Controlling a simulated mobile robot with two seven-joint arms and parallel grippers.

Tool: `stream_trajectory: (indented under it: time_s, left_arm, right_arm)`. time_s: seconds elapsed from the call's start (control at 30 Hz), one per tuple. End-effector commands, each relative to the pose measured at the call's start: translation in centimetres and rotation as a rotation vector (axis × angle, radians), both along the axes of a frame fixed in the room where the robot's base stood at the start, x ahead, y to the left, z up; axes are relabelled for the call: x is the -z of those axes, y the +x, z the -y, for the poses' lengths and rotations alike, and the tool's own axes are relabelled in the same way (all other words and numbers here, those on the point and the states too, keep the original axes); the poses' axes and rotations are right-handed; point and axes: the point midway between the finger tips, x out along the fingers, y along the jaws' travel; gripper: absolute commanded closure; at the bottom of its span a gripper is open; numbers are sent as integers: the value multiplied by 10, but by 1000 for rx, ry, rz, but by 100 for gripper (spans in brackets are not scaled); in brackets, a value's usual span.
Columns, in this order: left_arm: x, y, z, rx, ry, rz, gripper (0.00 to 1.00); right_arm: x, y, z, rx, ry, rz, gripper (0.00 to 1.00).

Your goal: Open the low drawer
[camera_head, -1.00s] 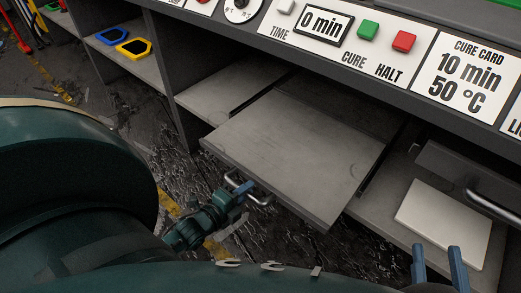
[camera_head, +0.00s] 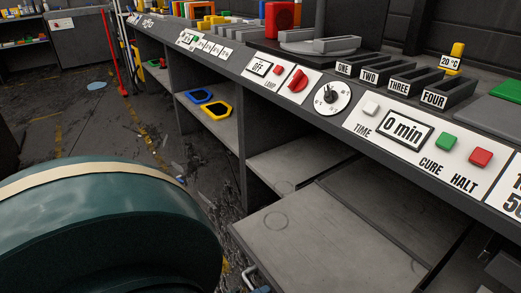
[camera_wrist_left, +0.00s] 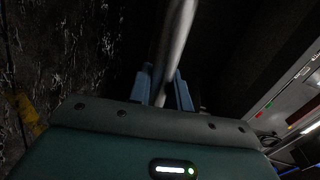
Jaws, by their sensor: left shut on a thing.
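The low drawer (camera_head: 330,235) is a flat grey tray under the control panel. It sticks out of the cabinet towards me, with its top surface bare. Its metal handle (camera_head: 247,275) shows at the bottom edge of the head view, under the drawer's front. My left gripper (camera_wrist_left: 164,88) has its two blue fingers shut on the handle bar (camera_wrist_left: 172,45) in the left wrist view. In the head view only a bit of a blue finger shows beside the handle. My right gripper is out of view.
The control panel (camera_head: 406,131) with buttons and a dial runs above the drawer. A shelf with blue (camera_head: 199,96) and yellow (camera_head: 216,109) frames lies to the left. The dark floor (camera_head: 100,125) left of the cabinet is mostly clear.

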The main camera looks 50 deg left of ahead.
Motion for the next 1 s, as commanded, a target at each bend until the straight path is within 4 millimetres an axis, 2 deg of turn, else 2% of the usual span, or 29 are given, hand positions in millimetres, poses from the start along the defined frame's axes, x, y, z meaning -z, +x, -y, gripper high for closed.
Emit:
stream_trajectory:
  time_s: [0.1, 0.13, 0.37, 0.6, 0.73, 0.87, 1.0]
  left_arm:
    - [0, 0, 0, -1, -1, -1, 100]
    - [0, 0, 0, -1, -1, -1, 80]
    - [0, 0, 0, -1, 0, 0, 61]
    - [0, 0, 0, -1, 0, -1, 60]
    - [-2, -9, -1, -1, -1, -3, 60]
    - [-8, -31, -3, -2, 0, -5, 60]
    - [-14, -62, -5, -2, 0, -6, 60]
  right_arm:
    - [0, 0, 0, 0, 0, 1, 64]
    - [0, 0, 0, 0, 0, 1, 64]
    - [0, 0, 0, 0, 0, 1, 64]
    - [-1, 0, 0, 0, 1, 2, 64]
    - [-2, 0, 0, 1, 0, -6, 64]
    - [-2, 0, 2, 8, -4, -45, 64]
    - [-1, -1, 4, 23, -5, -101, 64]
